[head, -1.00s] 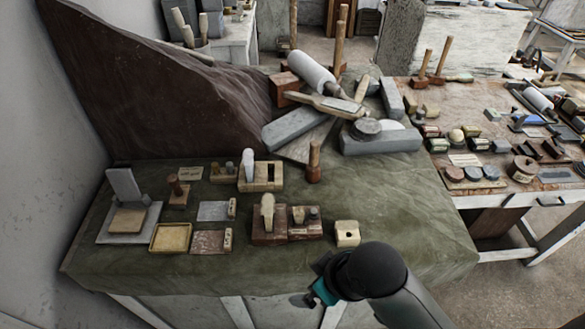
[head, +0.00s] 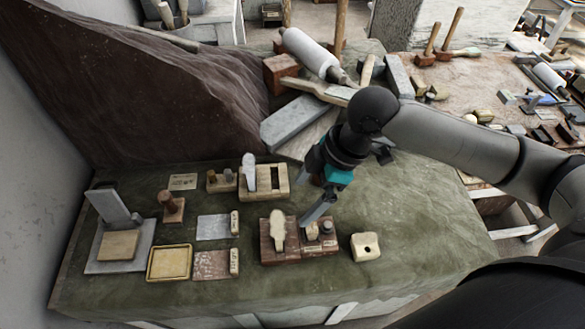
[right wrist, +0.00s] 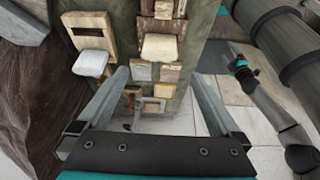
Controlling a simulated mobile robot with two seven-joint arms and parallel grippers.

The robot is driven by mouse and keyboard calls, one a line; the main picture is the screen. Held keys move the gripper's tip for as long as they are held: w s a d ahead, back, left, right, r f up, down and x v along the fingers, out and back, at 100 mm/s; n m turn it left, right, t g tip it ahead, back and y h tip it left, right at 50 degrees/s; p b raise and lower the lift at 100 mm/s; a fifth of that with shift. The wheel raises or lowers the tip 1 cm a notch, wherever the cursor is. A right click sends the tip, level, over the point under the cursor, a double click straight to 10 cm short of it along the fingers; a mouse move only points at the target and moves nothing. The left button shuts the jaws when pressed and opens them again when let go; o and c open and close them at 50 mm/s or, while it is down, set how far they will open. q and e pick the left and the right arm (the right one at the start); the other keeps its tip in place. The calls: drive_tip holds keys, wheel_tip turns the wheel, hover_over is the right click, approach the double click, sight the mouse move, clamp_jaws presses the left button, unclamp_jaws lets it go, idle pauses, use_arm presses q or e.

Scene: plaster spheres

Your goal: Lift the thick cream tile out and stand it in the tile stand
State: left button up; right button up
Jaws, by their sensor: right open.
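The thick cream tile (head: 278,226) stands upright in a reddish-brown block (head: 268,252) on the green cloth. In the right wrist view the cream tile (right wrist: 160,47) shows from above, between and beyond the fingers. A pale wooden stand (head: 270,194), which I take for the tile stand, is behind it. That stand holds a white tile (head: 249,172) at its left and has an empty slot at its right. My right gripper (head: 312,205) is open and empty, above and to the right of the cream tile. Part of my left arm (right wrist: 240,66) shows in the right wrist view; its jaws are unclear.
Small stamps (head: 312,232) sit just right of the cream tile. A cream block with a hole (head: 366,246) is farther right. Flat plates and a yellow tray (head: 169,263) lie left. Stone slabs (head: 297,121) and a roller (head: 310,53) are piled behind. Cloth is bare at right.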

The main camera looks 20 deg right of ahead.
approach(278, 229)
wheel_tip(278, 229, down, 2)
drive_tip(key=x, duration=0.9)
drive_tip(key=shift+w+d+b, duration=0.15)
drive_tip(key=shift+w+b, duration=0.2)
drive_tip(key=shift+w, duration=0.05)
use_arm(q)
drive_tip(key=shift+s+f, duration=0.25)
drive_tip(key=shift+s, duration=0.45)
drive_tip(key=shift+s+f, duration=0.25)
drive_tip(key=shift+s, duration=0.45)
use_arm(e)
drive_tip(key=shift+w+f, duration=0.1)
drive_tip(key=shift+f, duration=0.5)
use_arm(q)
drive_tip(key=shift+s+g, duration=0.15)
drive_tip(key=shift+g, duration=0.15)
use_arm(e)
drive_tip(key=shift+c, duration=0.2)
